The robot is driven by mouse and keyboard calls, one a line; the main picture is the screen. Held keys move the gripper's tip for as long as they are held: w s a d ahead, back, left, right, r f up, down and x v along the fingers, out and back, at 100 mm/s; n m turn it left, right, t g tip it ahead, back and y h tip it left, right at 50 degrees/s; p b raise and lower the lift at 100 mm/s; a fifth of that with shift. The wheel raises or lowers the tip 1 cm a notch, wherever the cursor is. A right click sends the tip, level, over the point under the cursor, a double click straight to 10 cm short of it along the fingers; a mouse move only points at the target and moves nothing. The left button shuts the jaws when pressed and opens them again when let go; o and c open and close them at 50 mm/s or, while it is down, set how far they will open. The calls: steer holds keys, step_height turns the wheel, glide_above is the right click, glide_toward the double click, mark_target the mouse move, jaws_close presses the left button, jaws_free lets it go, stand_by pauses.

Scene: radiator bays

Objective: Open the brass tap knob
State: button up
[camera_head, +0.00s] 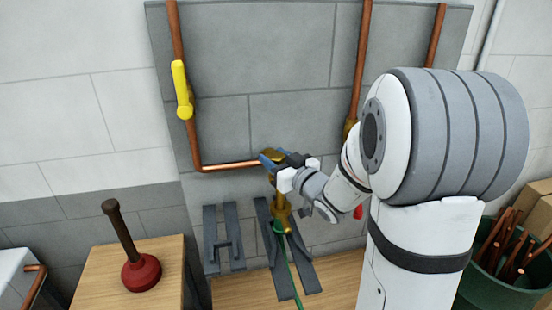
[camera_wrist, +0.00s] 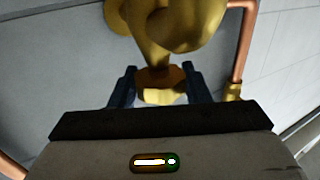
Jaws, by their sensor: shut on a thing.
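The brass tap (camera_head: 281,210) stands low on the grey wall panel at the end of a copper pipe, with a green hose below it. My gripper (camera_head: 281,161) is at its top, with dark blue fingers around the brass knob. In the wrist view, the faceted knob (camera_wrist: 162,84) sits between the two fingers of my gripper (camera_wrist: 161,78). The larger brass tap body (camera_wrist: 180,28) rises behind it. The gripper is shut on the knob. In the head view the fingers hide most of the knob, so its turn angle cannot be told.
A yellow lever (camera_head: 181,88) is on the left copper pipe. A red plunger (camera_head: 141,272) stands on a wooden stand (camera_head: 88,283) at lower left. Dark grey brackets (camera_head: 222,240) are below the panel. A green bin (camera_head: 482,288) of copper pipes is at lower right.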

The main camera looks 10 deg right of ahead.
steer(key=shift+d+y, duration=0.1)
steer(key=shift+y, duration=0.2)
steer(key=shift+c, duration=0.4)
steer(key=shift+w+n+g+y, duration=0.1)
steer(key=shift+n+g+y, duration=0.7)
steer(key=shift+n+y, duration=0.35)
steer(key=shift+n+g+y+p, duration=0.8)
steer(key=shift+n+g+y, duration=1.35)
steer(key=shift+g+y, duration=0.4)
steer(key=o, duration=1)
steer(key=shift+c, duration=0.2)
